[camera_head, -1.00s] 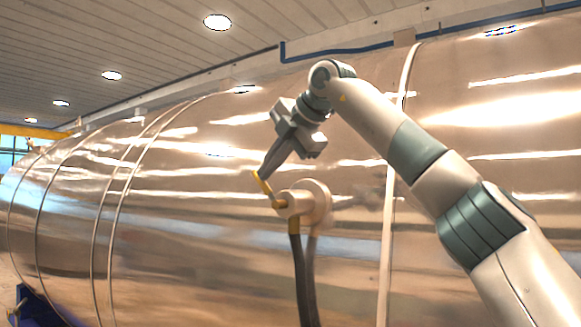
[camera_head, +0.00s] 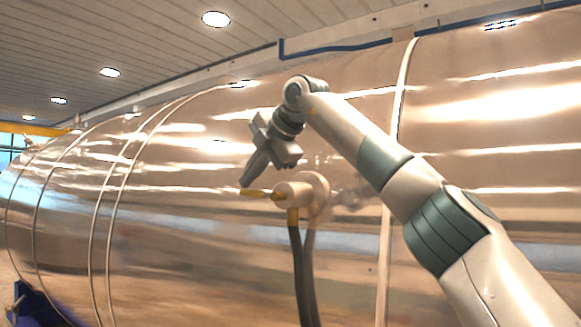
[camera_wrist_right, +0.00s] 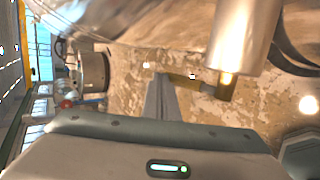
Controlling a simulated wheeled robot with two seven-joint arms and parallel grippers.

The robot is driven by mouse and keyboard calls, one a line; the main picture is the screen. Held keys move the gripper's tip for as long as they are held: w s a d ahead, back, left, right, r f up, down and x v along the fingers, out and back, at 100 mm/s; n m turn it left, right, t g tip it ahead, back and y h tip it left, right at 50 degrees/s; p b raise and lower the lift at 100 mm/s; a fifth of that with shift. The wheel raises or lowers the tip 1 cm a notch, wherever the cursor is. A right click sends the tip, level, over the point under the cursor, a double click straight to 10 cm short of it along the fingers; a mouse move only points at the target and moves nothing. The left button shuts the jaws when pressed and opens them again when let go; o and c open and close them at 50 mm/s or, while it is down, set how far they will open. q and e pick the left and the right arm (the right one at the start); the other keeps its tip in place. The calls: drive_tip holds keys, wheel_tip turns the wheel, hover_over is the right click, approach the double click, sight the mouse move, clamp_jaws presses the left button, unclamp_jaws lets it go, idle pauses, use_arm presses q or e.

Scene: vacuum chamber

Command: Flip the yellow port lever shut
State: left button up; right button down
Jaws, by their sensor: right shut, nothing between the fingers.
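The yellow port lever (camera_head: 252,192) sticks out to the left, roughly level, from the pale round port (camera_head: 296,192) on the shiny chamber wall. In the right wrist view the lever (camera_wrist_right: 184,80) lies just beyond my fingertips, beside the port's cylinder (camera_wrist_right: 243,35). My right gripper (camera_head: 244,184) is shut and empty. Its fingertips are at the lever's outer end, from above; I cannot tell for sure whether they touch it. The shut fingers (camera_wrist_right: 160,92) also show in the right wrist view. My left gripper is not in view.
The large curved metal chamber (camera_head: 200,260) fills most of the head view, with raised seams. A dark hose (camera_head: 298,270) hangs below the port. The space left of the lever is free in front of the wall.

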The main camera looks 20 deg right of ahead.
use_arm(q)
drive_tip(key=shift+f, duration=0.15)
use_arm(e)
drive_tip(key=shift+w+a+f, duration=0.1)
drive_tip(key=shift+f, duration=0.2)
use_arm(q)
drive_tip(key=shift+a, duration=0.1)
use_arm(e)
drive_tip(key=shift+r, duration=0.15)
